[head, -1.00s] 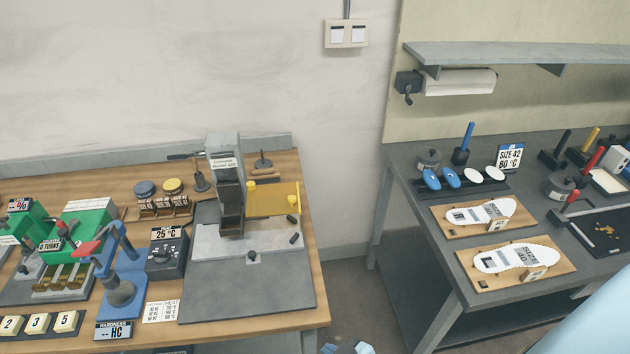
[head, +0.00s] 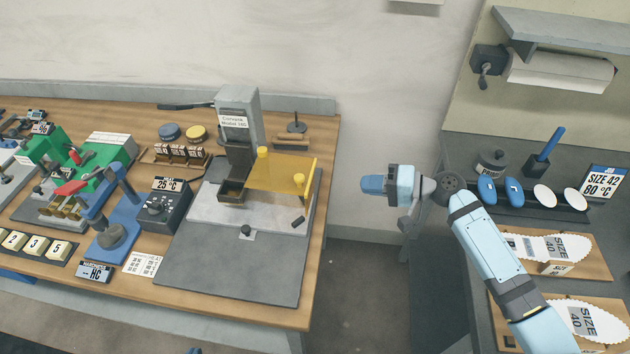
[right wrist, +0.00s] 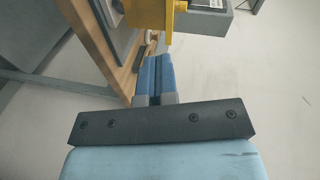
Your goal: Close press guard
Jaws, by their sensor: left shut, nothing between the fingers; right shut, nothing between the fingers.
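The press (head: 237,130) is a grey upright machine on a grey plate on the wooden bench. Its guard (head: 283,173) is a translucent yellow panel with yellow knobs, standing out to the right of the column, so the press front is uncovered. The guard's yellow part also shows at the top of the right wrist view (right wrist: 148,12). My right gripper (head: 368,184) is shut and empty, to the right of the guard and apart from it, beyond the bench edge. Its blue fingers show together in the right wrist view (right wrist: 155,72). Only a tip of my left gripper (head: 193,351) shows at the bottom edge.
A dark temperature box (head: 164,207) and a blue hardness tester (head: 112,235) stand left of the press. The grey side table (head: 470,150) with insoles on boards is at the right. The gap between the tables is open floor.

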